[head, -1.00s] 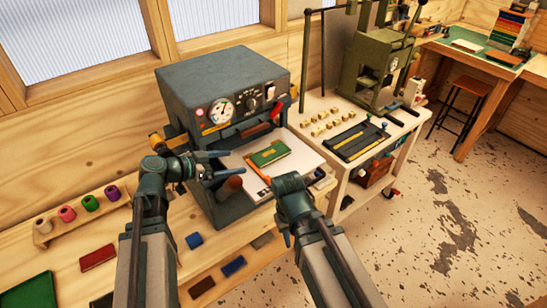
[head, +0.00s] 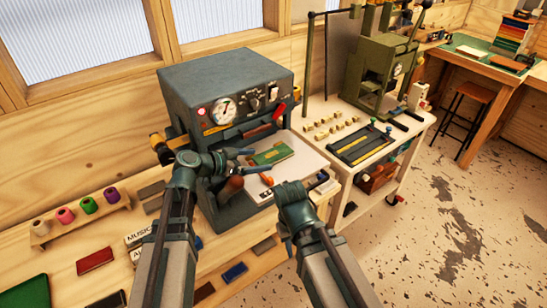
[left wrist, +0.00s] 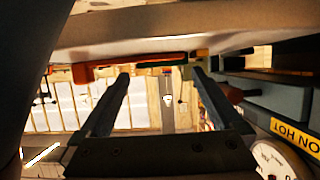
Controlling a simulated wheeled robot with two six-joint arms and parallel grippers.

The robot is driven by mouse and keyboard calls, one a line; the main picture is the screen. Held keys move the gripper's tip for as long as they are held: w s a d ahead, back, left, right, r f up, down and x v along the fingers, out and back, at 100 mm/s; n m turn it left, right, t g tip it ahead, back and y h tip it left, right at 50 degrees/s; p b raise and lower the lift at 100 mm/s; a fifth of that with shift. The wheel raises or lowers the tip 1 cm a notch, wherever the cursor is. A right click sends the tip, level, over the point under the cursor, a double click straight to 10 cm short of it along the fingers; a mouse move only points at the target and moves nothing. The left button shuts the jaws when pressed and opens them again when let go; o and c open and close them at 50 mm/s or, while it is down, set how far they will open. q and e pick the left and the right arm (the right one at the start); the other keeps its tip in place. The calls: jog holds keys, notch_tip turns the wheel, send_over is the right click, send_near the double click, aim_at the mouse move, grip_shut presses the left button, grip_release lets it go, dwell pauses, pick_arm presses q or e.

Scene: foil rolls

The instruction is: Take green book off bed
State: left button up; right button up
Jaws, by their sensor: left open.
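The green book (head: 272,154) lies flat on the white bed (head: 310,161) at the front of the grey press (head: 225,85). My left gripper (head: 257,160) is open, with its fingertips at the book's left end; I cannot tell whether they touch it. In the left wrist view my two fingers (left wrist: 163,85) are spread apart with nothing clearly gripped; a green edge (left wrist: 201,56) shows near one fingertip, beneath the pale bed. My right gripper (head: 284,232) hangs low in front of the bed; its fingers are not clear.
An orange-red bar (head: 266,180) is at the bed's left front, also seen in the left wrist view (left wrist: 130,63). The press has a gauge (head: 223,110) and a HOT label (left wrist: 303,136). A white table (head: 400,150) with tools stands right. Thread spools (head: 66,215) sit left.

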aim_at(274, 154)
pick_arm(q)
jog(key=x, duration=0.3)
jog(key=b+x, duration=0.1)
jog(key=x, duration=0.1)
jog(key=shift+w+r, duration=0.35)
jog(key=c, duration=1.5)
jog(key=shift+r, duration=0.15)
notch_tip(274, 154, up, 10)
jog(key=p, duration=0.9)
jog(key=shift+p, duration=0.4)
